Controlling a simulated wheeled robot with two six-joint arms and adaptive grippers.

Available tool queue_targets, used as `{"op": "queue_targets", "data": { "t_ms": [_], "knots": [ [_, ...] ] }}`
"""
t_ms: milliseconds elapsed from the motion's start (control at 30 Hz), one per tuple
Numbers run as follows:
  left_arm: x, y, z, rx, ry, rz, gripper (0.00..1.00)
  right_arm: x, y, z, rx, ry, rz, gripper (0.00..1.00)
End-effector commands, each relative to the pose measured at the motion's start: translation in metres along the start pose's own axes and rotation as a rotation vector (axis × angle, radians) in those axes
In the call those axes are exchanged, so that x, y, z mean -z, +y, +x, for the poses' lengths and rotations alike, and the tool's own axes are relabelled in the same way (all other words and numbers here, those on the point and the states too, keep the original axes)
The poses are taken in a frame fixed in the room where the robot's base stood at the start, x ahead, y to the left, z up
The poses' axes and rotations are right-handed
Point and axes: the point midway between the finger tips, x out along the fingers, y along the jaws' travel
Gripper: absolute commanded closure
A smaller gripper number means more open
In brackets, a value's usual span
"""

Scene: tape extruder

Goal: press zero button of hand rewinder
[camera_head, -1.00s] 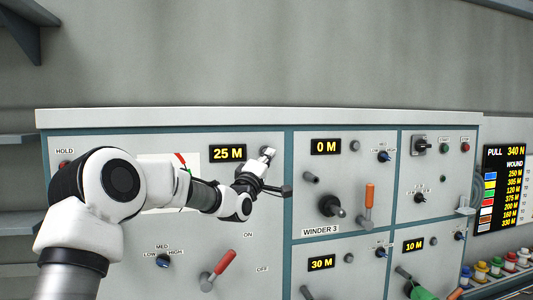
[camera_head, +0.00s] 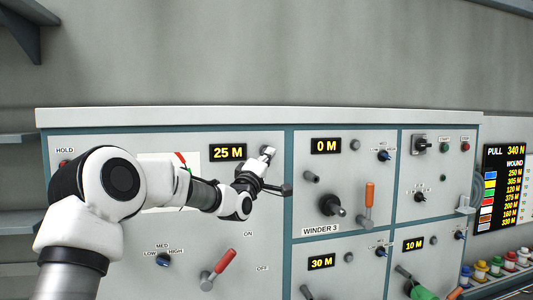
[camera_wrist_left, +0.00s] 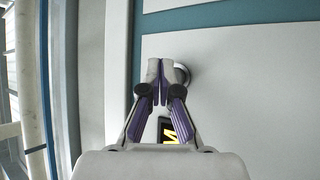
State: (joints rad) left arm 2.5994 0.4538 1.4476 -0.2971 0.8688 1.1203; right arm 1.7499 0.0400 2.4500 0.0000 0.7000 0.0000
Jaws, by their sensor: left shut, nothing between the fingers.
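My left gripper (camera_head: 266,157) is shut and empty. Its fingertips are at the round button (camera_head: 271,150) just right of the yellow "25 M" display (camera_head: 228,152) on the left panel. In the left wrist view the closed fingertips (camera_wrist_left: 160,72) cover part of the round grey button (camera_wrist_left: 183,75). The button's rim shows at their right. I cannot tell whether the fingers touch it or whether it is pressed in. Part of the display (camera_wrist_left: 168,130) shows between the fingers. My right gripper is not in view.
A red-handled ON/OFF lever (camera_head: 220,268) and a LOW/MED/HIGH knob (camera_head: 163,260) are lower on this panel. WINDER 3, reading "0 M" (camera_head: 326,146), has a black crank knob (camera_head: 330,205) and an orange-handled lever (camera_head: 369,200). A wound-length board (camera_head: 503,188) is at the far right.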

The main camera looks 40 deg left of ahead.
Motion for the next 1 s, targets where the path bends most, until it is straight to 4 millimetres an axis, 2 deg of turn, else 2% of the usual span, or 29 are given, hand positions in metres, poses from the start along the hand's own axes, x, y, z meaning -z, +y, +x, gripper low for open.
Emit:
{"op": "queue_targets", "data": {
  "t_ms": [1000],
  "knots": [
    [0.0069,-0.0064,0.0091,0.001,0.000,0.000,1.00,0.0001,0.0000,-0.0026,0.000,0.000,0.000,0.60]
  ]
}}
